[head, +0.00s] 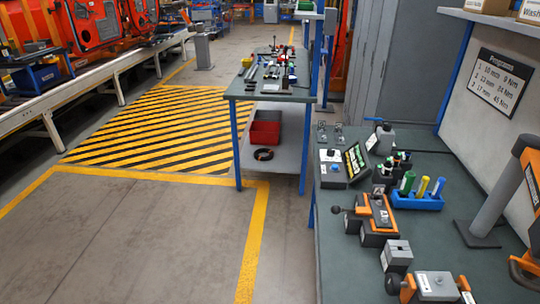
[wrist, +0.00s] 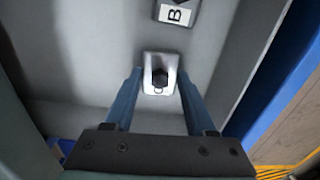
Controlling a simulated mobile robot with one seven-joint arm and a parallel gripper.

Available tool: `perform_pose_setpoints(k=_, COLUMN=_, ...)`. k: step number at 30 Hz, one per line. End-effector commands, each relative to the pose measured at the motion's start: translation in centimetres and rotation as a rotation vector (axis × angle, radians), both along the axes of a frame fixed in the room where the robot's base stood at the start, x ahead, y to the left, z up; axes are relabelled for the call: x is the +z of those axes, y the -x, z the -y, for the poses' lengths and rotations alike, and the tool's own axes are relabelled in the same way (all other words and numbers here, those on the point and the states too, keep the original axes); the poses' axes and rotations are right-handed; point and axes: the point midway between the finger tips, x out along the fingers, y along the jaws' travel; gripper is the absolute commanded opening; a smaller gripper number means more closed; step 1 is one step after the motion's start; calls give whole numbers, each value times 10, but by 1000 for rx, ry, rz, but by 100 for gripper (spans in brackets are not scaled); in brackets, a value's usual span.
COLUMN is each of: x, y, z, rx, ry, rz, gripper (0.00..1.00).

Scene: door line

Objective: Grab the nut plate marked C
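In the wrist view, a small white plate (wrist: 149,64) with a black nut on it lies near the middle on a grey surface. A mark on its lower edge looks like a C, partly cut off by the nut's shadow or angle. My gripper (wrist: 160,71) is open, with its two blue fingers on either side of this plate. The fingertips look close to its side edges; I cannot tell whether they touch. A darker grey piece with a label B (wrist: 175,14) lies just beyond it. In the head view, I cannot make out my gripper or the plate marked C.
In the wrist view, a blue post or edge (wrist: 290,85) runs down the right side. In the head view, a workbench (head: 455,175) with tools stands at right, and another table (head: 240,87) stands mid-picture. Striped floor (head: 150,125) and bare concrete lie open at left.

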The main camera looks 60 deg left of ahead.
Motion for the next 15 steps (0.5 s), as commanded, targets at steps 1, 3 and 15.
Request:
perform_pose_setpoints(k=1, x=0, y=0, z=0, rx=0, ry=0, rz=0, gripper=41)
perform_pose_setpoints(k=3, x=0, y=0, z=0, rx=0, ry=0, rz=0, gripper=28)
perform_pose_setpoints(k=15, x=1, y=0, z=0, rx=0, ry=-1, rz=1, gripper=0)
